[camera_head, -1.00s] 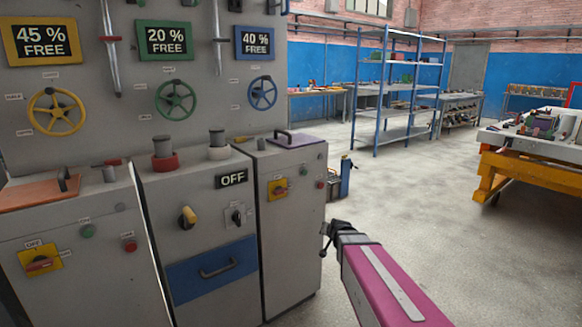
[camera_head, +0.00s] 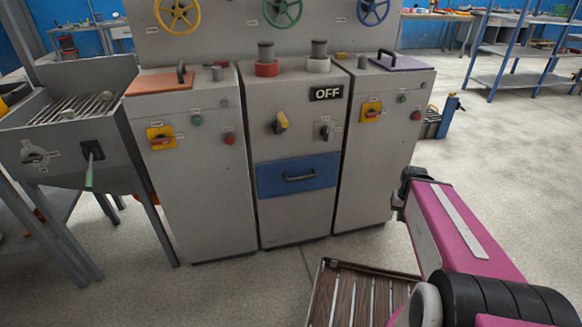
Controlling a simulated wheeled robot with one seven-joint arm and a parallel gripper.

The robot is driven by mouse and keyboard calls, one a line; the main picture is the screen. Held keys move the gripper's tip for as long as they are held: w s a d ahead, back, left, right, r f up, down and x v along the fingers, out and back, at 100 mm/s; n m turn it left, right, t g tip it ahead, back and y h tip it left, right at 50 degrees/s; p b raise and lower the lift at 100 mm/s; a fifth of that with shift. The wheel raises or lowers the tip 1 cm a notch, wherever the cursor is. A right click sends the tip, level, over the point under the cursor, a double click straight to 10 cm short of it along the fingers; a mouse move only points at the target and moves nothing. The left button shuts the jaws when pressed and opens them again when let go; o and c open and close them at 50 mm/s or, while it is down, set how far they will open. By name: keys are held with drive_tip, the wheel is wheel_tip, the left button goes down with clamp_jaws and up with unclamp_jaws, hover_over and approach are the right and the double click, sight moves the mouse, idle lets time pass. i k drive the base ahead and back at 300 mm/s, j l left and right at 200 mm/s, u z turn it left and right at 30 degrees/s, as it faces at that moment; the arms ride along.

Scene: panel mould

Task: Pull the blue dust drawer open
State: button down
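The blue dust drawer (camera_head: 298,175) is a wide blue front low in the middle grey cabinet (camera_head: 298,219). A dark bar handle (camera_head: 299,177) runs across its centre. The drawer front looks flush with the cabinet, so it appears shut. My magenta arm comes in from the lower right. Its dark end (camera_head: 405,190) is in front of the right cabinet, to the right of the drawer and apart from the handle. The gripper fingers cannot be made out, so I cannot tell whether they are open.
A grilled grey bench (camera_head: 75,115) stands at left. A slatted wooden surface (camera_head: 365,295) lies at the bottom.

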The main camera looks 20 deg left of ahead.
sight(275, 179)
drive_tip(key=u, duration=1.15)
drive_tip(key=k+j+u, duration=0.35)
drive_tip(key=k+l, duration=0.05)
